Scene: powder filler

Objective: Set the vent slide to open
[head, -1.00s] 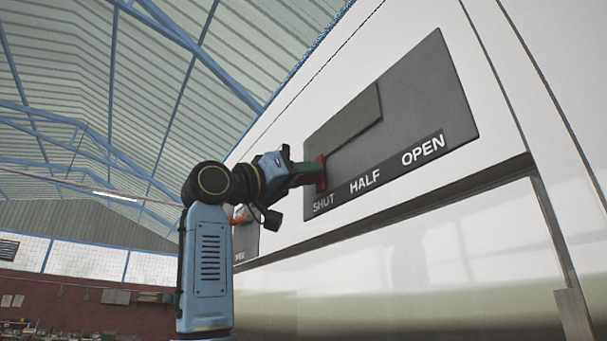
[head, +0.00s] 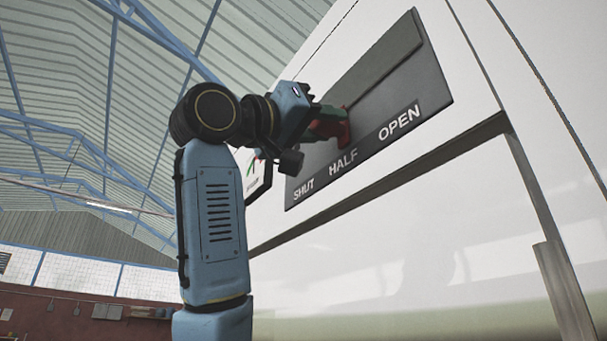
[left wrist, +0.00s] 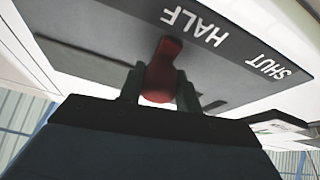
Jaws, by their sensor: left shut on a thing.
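The vent slide's dark grey panel (head: 430,90) is on the white machine wall, with the words SHUT, HALF and OPEN along its lower edge. My left gripper (head: 340,122) is shut on the red handle (head: 344,128) of the slide. The handle stands just above HALF in the head view. The left wrist view shows the red handle (left wrist: 162,72) between the two fingers (left wrist: 158,88), near the word HALF. The grey slide plate (head: 385,62) reaches from the handle toward the upper right. My right gripper is not in view.
The white machine wall (head: 400,230) fills the right side, with a dark ledge (head: 390,185) below the panel. Another small panel (head: 258,178) is partly hidden behind my left arm. The panel's face from HALF to OPEN is clear.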

